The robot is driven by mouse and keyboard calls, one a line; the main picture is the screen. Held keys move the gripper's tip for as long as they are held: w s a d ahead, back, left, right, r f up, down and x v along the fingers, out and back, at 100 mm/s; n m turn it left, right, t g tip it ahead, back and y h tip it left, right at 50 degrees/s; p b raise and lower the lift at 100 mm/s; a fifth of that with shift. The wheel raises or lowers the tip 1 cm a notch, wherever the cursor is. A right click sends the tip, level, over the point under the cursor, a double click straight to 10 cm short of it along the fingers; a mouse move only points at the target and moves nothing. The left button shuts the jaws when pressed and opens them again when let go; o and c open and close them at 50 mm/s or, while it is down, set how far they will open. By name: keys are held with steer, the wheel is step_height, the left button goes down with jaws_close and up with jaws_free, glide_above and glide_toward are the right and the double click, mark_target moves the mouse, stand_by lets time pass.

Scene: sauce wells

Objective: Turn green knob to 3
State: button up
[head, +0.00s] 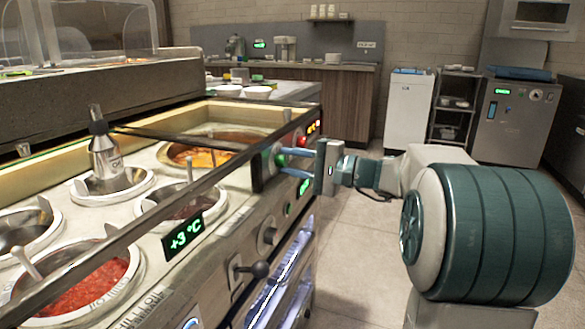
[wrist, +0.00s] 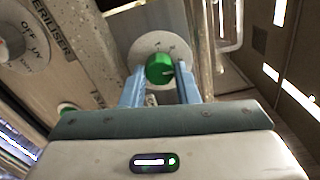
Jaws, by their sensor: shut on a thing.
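The green knob (wrist: 159,69) sits on a round pale dial plate (wrist: 150,47) in the wrist view. A light pointer mark shows on the knob's right side. The dial's markings are too small to read. My gripper (wrist: 160,84) has its two blue fingers on either side of the knob, shut on it. In the head view my gripper (head: 283,161) reaches from the right to the front panel of the sauce-well counter (head: 235,205), its fingers at the panel.
Another knob marked OFF (wrist: 14,47) is at the upper left of the wrist view. A metal rail (wrist: 207,50) runs close to the right finger. A dark-handled lever (head: 260,270) sticks out lower on the panel. The floor (head: 355,270) right of the counter is clear.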

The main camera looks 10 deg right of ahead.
stand_by(0.4)
steer(key=o, duration=1)
steer(key=p+v, duration=0.4)
steer(key=v, duration=0.9)
steer(key=shift+s+d, duration=0.25)
steer(key=shift+d, duration=0.1)
